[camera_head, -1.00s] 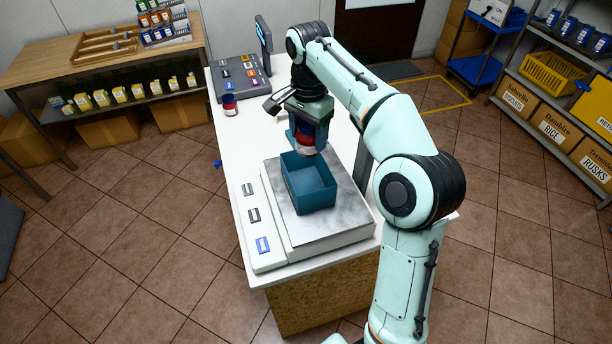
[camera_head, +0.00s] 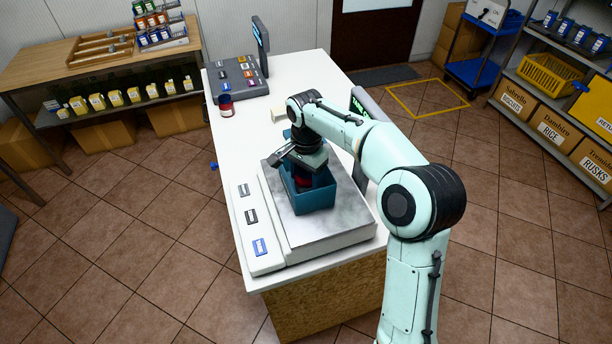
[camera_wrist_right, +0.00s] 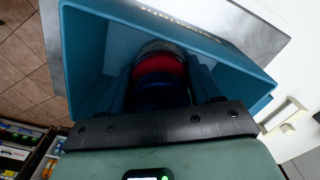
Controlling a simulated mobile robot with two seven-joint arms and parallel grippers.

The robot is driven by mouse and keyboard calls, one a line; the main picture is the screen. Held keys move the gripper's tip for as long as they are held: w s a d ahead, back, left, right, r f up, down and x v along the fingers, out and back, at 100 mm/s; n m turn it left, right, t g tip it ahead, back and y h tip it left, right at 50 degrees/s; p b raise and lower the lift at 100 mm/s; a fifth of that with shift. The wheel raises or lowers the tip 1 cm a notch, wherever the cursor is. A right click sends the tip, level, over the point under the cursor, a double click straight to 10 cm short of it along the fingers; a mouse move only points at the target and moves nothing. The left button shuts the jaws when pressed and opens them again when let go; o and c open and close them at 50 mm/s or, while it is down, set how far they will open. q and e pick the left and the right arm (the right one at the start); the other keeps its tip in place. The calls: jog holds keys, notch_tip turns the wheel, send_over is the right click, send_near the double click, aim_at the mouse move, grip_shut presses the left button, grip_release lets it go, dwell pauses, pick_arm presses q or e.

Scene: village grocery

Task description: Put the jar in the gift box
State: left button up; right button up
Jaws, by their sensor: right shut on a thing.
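The gift box (camera_head: 313,202) is a teal open box on the scale's metal plate. It also fills much of the right wrist view (camera_wrist_right: 88,50). My right gripper (camera_head: 303,178) points down into the box and is shut on the jar, a dark jar with a red band (camera_wrist_right: 160,67). In the wrist view the jar is between the two fingers, inside the box walls. The arm hides most of the jar in the head view, and I cannot tell whether it touches the box floor. My left gripper is not in view.
The scale (camera_head: 340,233) stands at the near end of the white counter (camera_head: 240,150). Another dark jar with a red band (camera_head: 226,105) stands on the counter at the back left.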

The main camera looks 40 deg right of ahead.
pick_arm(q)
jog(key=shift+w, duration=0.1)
pick_arm(e)
jog(key=shift+w+r, duration=0.1)
jog(key=o, duration=1.3)
notch_tip(320, 180, up, 12)
jog(key=p, duration=0.2)
jog(key=shift+p, duration=0.3)
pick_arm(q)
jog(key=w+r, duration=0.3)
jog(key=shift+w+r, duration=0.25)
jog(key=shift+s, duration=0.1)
